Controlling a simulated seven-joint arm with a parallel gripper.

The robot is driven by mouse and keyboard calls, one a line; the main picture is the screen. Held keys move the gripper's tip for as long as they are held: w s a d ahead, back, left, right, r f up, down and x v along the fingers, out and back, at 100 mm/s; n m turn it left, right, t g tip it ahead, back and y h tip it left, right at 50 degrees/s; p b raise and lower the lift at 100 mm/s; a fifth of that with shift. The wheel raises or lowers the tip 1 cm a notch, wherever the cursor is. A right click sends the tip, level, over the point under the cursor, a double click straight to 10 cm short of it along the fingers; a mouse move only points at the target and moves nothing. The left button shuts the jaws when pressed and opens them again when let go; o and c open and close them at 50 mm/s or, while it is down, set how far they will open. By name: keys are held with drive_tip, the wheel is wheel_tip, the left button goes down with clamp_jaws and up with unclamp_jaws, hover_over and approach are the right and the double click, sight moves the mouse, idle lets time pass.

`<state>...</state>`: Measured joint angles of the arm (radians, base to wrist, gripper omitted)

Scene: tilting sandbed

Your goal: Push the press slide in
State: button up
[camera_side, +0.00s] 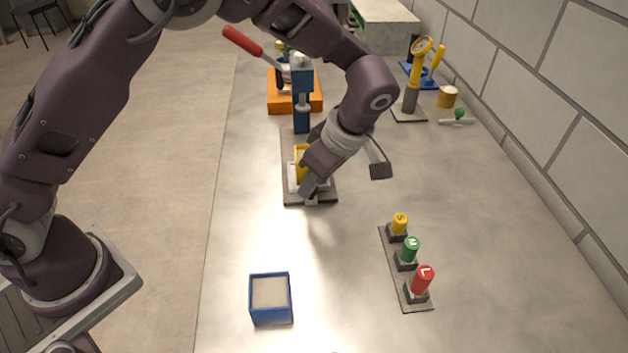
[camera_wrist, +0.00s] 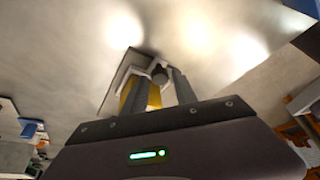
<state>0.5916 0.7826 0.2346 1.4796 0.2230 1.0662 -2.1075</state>
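The press slide is a pale, light-grey carriage with a yellow block (camera_side: 301,155) on it, set on a dark base plate (camera_side: 325,201) in front of the press's blue column (camera_side: 302,118). My gripper (camera_side: 309,187) is low at the near end of the slide, and my wrist hides part of it. The yellow block (camera_wrist: 138,97) shows behind the fingers. I cannot tell whether a finger touches the knob.
A red-handled lever (camera_side: 243,41) and an orange base (camera_side: 281,104) stand at the back. A blue sand-filled box (camera_side: 271,318) is at the front. Yellow, green and red buttons (camera_side: 410,247) stand at the right. A magnifier stand (camera_side: 410,99) is at the back right.

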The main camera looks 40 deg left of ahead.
drive_tip(key=shift+a+f, duration=0.2)
drive_tip(key=shift+f, duration=0.25)
drive_tip(key=shift+c, duration=0.2)
clamp_jaws()
drive_tip(key=shift+w+r, duration=0.1)
idle(0.8)
